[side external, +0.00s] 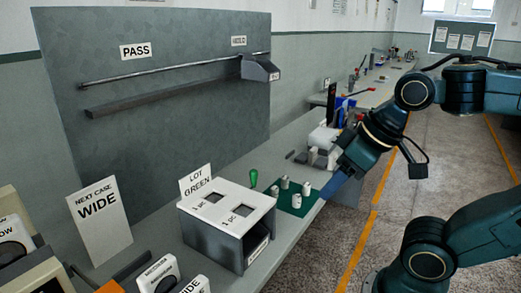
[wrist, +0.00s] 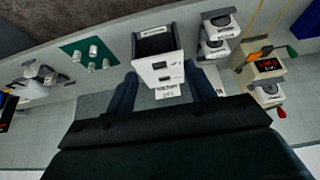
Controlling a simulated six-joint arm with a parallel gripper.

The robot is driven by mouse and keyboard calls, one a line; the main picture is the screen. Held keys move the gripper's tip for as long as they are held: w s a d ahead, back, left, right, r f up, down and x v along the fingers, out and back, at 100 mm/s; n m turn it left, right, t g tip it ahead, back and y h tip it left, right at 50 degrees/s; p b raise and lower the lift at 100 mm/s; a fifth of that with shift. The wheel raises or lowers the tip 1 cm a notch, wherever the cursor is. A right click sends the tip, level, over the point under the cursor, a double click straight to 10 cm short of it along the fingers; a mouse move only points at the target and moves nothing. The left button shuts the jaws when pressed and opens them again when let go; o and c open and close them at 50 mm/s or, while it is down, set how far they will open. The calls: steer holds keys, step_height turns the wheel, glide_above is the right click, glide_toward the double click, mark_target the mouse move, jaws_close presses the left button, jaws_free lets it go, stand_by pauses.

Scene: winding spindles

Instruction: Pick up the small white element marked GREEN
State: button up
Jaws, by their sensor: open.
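Several small white cylinders (side external: 297,201) stand on a green mat (side external: 292,210) on the bench. They also show on the mat in the wrist view (wrist: 93,51), left of my fingers. Any marking on them is too small to read, so I cannot tell which one is marked GREEN. My gripper (side external: 338,188) is right of the mat in the side view, above the bench edge and apart from the cylinders. In the wrist view my gripper (wrist: 162,76) has its two blue fingers spread, with nothing held between them.
A white-topped box (side external: 228,205) with two square openings and a LOT GREEN sign (side external: 196,182) stands left of the mat. A green-handled tool (side external: 254,178) is behind it. A NEXT CASE WIDE sign (side external: 100,220) and a PASS panel (side external: 160,80) stand farther left.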

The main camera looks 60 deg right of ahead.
steer(key=w+d+r+m+g, duration=0.1)
steer(key=w+d+r+m, duration=0.1)
steer(key=w+d+m, duration=0.5)
steer(key=m+g, duration=0.5)
steer(key=m, duration=0.3)
glide_above(307, 185)
steer(key=shift+d+f, duration=0.15)
steer(key=shift+f, duration=13.2)
steer(key=shift+f, duration=0.1)
